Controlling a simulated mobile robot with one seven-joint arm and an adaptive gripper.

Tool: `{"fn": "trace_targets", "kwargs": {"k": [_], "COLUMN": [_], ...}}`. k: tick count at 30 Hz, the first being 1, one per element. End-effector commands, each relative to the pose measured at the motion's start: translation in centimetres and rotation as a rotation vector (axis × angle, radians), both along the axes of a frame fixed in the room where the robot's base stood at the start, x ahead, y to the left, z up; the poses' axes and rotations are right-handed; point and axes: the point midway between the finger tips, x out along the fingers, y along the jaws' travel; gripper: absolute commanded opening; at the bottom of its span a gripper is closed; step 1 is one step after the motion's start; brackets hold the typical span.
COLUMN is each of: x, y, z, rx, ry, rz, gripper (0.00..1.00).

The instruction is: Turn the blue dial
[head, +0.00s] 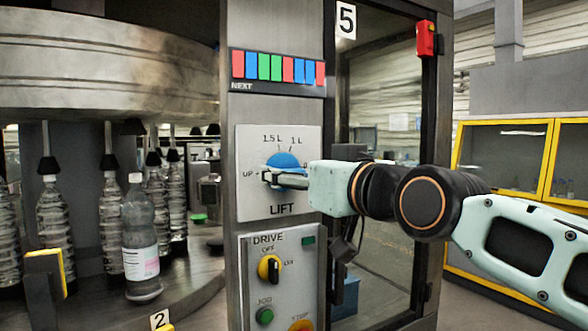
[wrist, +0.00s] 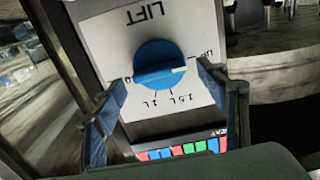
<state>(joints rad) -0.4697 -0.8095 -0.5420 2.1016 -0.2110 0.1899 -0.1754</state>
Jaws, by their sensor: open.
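The blue dial (head: 285,160) sits on a pale plate (head: 300,201) marked LIFT, with UP, 1.5 L and 1 L printed around it. In the wrist view the plate appears upside down. There the dial (wrist: 155,60) shows whole, with a white mark on its right side pointing roughly towards UP. My gripper (wrist: 158,76) is open, with one finger to the left and one to the right of the dial. In the head view my gripper (head: 272,178) is at the plate and partly hides the dial's lower part. I cannot tell whether the fingers touch it.
A row of coloured buttons (head: 278,68) is above the plate. Below is a DRIVE panel with a yellow-black knob (head: 269,268) and a green JOG button (head: 265,316). A red box (head: 425,39) is on the door frame. Bottles (head: 140,237) stand in the machine at left.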

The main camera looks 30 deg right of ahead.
Motion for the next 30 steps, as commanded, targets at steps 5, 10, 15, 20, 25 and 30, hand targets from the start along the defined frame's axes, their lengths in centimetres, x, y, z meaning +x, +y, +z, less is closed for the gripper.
{"fn": "trace_targets", "kwargs": {"k": [5,10,15,20,25,30], "x": [0.67,0.68,0.66,0.65,0.65,0.66], "y": [0.02,0.01,0.02,0.02,0.02,0.01], "z": [-0.01,-0.02,-0.01,0.00,-0.01,-0.12], "rx": [0.000,0.000,0.000,0.000,0.001,0.019], "ry": [0.000,0.000,-0.001,-0.001,-0.001,0.000], "rz": [0.000,0.000,0.000,0.000,0.000,0.000], "gripper": [0.66,0.66,0.54,0.37,0.25,0.24]}}
